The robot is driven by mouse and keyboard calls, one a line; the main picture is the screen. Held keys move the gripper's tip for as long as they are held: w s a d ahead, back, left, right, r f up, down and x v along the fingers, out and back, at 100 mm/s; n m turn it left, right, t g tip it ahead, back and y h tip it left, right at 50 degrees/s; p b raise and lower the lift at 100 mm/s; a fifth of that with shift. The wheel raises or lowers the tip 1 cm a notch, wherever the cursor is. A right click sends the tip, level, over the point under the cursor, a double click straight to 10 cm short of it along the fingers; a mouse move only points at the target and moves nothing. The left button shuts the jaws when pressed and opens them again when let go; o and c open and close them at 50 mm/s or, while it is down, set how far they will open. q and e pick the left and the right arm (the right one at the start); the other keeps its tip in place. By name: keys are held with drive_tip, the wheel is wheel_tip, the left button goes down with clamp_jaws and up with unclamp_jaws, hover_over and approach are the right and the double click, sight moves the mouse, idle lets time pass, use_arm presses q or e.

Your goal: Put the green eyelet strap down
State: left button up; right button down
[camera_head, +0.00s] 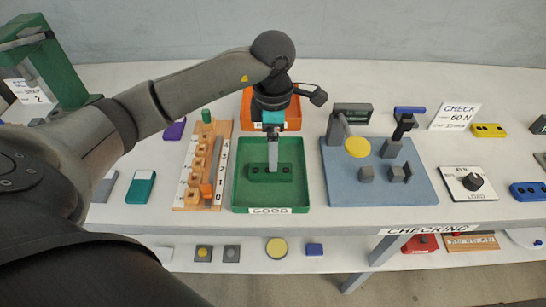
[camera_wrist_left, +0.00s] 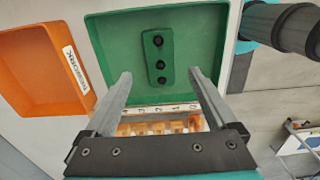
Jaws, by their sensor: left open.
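The green eyelet strap (camera_head: 284,174) lies flat on the floor of the green tray labelled GOOD (camera_head: 240,197). In the left wrist view the strap (camera_wrist_left: 158,46) shows several dark holes along its length, with clear tray floor (camera_wrist_left: 112,40) around it. My left gripper (camera_head: 272,166) points down over the tray. In the head view the fingers hide part of the strap.
An orange tray (camera_head: 293,121), labelled REWORK in the wrist view (camera_wrist_left: 28,60), stands behind the green tray. A wooden rack with pegs (camera_head: 222,150) is close on the left. A blue checking board (camera_head: 330,190) with fixtures is close on the right.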

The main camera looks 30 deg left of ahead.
use_arm(q)
wheel_tip(320, 180, up, 5)
drive_tip(key=shift+r, duration=0.15)
drive_tip(key=shift+s, duration=0.1)
idle(0.5)
